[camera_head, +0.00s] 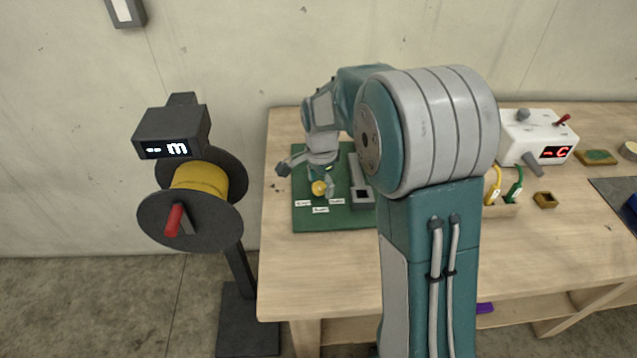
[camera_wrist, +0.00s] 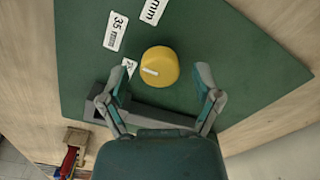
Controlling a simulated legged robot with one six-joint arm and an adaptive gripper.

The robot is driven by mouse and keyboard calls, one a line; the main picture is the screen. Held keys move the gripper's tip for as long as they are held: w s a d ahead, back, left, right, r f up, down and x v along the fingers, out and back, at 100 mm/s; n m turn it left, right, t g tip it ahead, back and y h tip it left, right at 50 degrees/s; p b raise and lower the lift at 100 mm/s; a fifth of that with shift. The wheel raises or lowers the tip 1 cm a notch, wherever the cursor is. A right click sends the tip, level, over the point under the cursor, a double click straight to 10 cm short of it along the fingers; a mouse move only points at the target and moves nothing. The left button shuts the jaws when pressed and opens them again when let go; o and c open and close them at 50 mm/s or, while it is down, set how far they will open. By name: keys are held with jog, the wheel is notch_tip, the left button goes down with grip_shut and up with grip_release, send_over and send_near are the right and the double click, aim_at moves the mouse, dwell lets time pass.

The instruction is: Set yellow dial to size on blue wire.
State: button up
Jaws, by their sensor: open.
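The yellow dial (camera_wrist: 160,67) is a round knob with a white pointer mark, on a green board (camera_wrist: 255,65). White labels lie around it; one reads 35 mm (camera_wrist: 115,31), another shows only part of its text (camera_wrist: 152,10). The dial also shows in the head view (camera_head: 319,188), beside my gripper (camera_head: 318,178). In the wrist view my gripper (camera_wrist: 160,86) is open, with its fingers apart on either side of the dial's near side. I cannot see them touching it. I cannot make out a blue wire in either view.
A grey block (camera_head: 362,188) stands on the green board right of the dial. A spool of yellow material (camera_head: 200,180) with a red handle stands left of the table. A white box with a red display (camera_head: 537,138) and yellow and green cables (camera_head: 517,185) are right of my arm.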

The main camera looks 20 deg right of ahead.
jog(key=shift+d, duration=0.25)
jog(key=c, duration=0.3)
jog(key=shift+a, duration=0.1)
jog(key=c, duration=0.6)
jog(key=shift+a, duration=0.25)
grip_shut()
jog(key=shift+a, duration=0.15)
